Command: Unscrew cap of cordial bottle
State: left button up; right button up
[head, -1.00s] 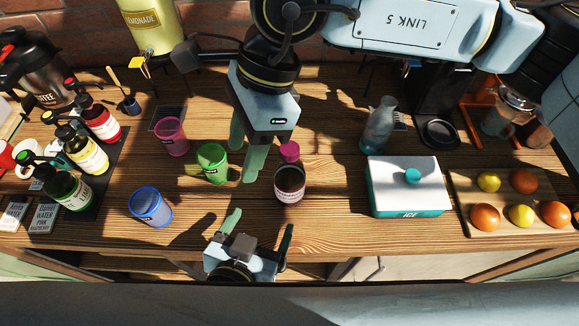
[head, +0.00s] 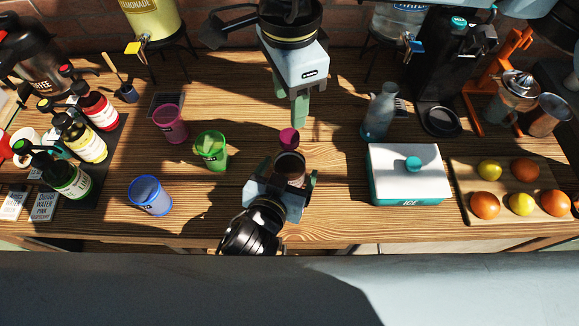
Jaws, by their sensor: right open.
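The cordial bottle (head: 290,166) is a small dark bottle with a pale label and a magenta cap (head: 289,138). It stands upright near the middle of the table, and the cap is on it. My right gripper (head: 291,105) hangs behind and above the cap, open and empty, fingers pointing down. Its fingertips appear clear of the cap.
A green cup (head: 211,151), a pink cup (head: 171,124) and a blue cup (head: 150,197) stand left of the bottle. A grey carafe (head: 379,113) and a white-and-teal ice box (head: 390,190) stand to the right. Pump bottles (head: 84,140) line the left.

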pick_arm(q)
jog(key=shift+x, duration=1.05)
